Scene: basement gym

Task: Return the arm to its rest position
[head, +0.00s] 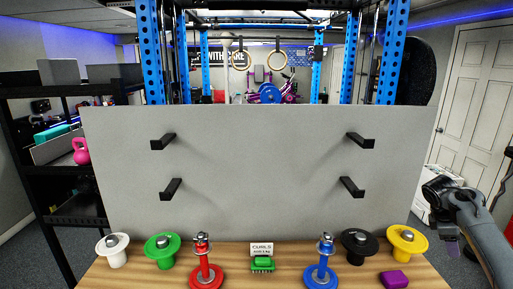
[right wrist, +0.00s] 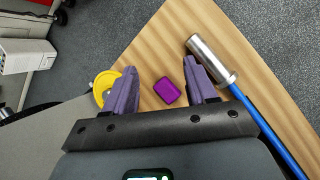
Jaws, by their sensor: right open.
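My right arm comes in from the right edge of the head view, and my right gripper (head: 449,243) hangs beside the right end of the wooden table (head: 232,282). In the right wrist view, the two purple fingers of the right gripper (right wrist: 160,72) stand wide apart with nothing held between them. A purple block (head: 394,279) lies on the table; it also shows in the gap between the fingers in the right wrist view (right wrist: 167,91), apart from them. My left arm and gripper are not in view.
A grey board (head: 260,150) with black pegs stands behind the table. White (head: 117,259), green (head: 162,256), black (head: 355,257) and yellow (head: 405,252) weights, red (head: 206,277) and blue (head: 322,278) posts and a CURLS sign (head: 262,249) stand on the table. A silver-ended blue rod (right wrist: 262,122) shows by the right finger.

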